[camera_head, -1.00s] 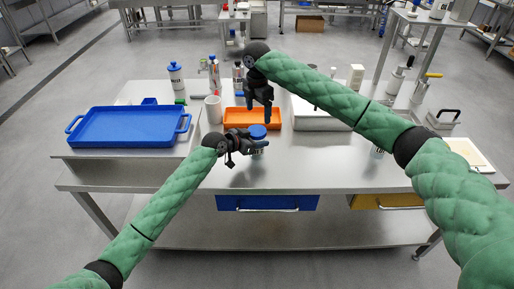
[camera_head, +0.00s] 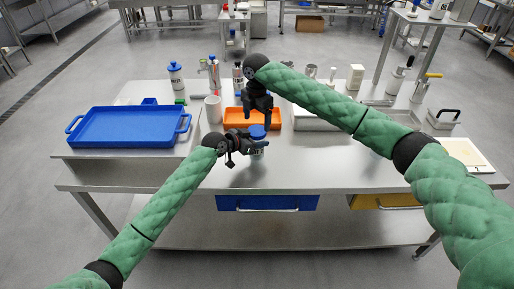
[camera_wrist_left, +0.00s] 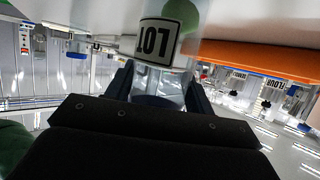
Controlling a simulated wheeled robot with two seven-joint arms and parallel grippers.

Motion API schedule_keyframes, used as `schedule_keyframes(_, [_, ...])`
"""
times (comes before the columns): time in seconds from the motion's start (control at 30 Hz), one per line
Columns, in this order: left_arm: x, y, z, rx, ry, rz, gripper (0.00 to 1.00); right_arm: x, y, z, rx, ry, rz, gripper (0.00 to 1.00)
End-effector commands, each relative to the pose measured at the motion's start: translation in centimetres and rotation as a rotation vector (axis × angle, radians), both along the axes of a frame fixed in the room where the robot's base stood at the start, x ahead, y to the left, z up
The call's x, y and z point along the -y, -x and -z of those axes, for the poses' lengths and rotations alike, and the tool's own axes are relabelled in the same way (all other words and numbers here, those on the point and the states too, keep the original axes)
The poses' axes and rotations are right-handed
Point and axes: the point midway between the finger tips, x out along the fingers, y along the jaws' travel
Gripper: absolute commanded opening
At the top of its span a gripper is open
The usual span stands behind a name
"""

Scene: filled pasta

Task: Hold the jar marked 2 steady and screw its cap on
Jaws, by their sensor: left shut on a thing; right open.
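A small clear jar (camera_head: 258,151) stands upright near the middle of the table, with a blue cap (camera_head: 257,131) on top; whether the cap is threaded I cannot tell. My left gripper (camera_head: 247,144) is shut around the jar from the left. In the left wrist view, which looks inverted, the jar (camera_wrist_left: 165,75) shows a white label reading LOT between the dark fingers (camera_wrist_left: 158,90). The number 2 is not legible. My right gripper (camera_head: 260,112) is open, pointing down just above the cap, apart from it as far as I can tell.
An orange tray (camera_head: 235,125) lies just behind the jar. A large blue tray (camera_head: 127,138) is at the left. A white mug (camera_head: 213,108), bottles and a pale tray (camera_head: 310,124) stand behind. The front of the table is clear.

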Motion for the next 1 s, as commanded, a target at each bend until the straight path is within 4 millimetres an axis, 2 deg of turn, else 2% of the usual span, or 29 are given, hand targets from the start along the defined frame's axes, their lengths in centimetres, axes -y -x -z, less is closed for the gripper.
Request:
schedule_keyframes(0.1, [0.0, 0.0, 0.0, 0.0, 0.0, 0.0, 0.0, 0.0, 0.0, 1.8, -0.003, 0.0, 0.001, 0.81])
schedule_keyframes(0.3, [0.0, 0.0, 0.0, 0.0, 0.0, 0.0, 0.0, 0.0, 0.0, 3.7, 0.0, 0.0, 0.001, 0.81])
schedule_keyframes(0.73, [0.0, 0.0, 0.0, 0.0, 0.0, 0.0, 0.0, 0.0, 0.0, 4.4, 0.0, 0.0, 0.001, 0.81])
schedule_keyframes(0.77, [0.0, 0.0, 0.0, 0.0, 0.0, 0.0, 0.0, 0.0, 0.0, 4.4, 0.0, 0.0, 0.001, 0.77])
schedule_keyframes(0.97, [0.0, 0.0, 0.0, 0.0, 0.0, 0.0, 0.0, 0.0, 0.0, 4.4, 0.0, 0.0, 0.001, 0.38])
schedule_keyframes(1.0, [0.0, 0.0, 0.0, 0.0, 0.0, 0.0, 0.0, 0.0, 0.0, 4.4, 0.0, 0.0, 0.001, 0.36])
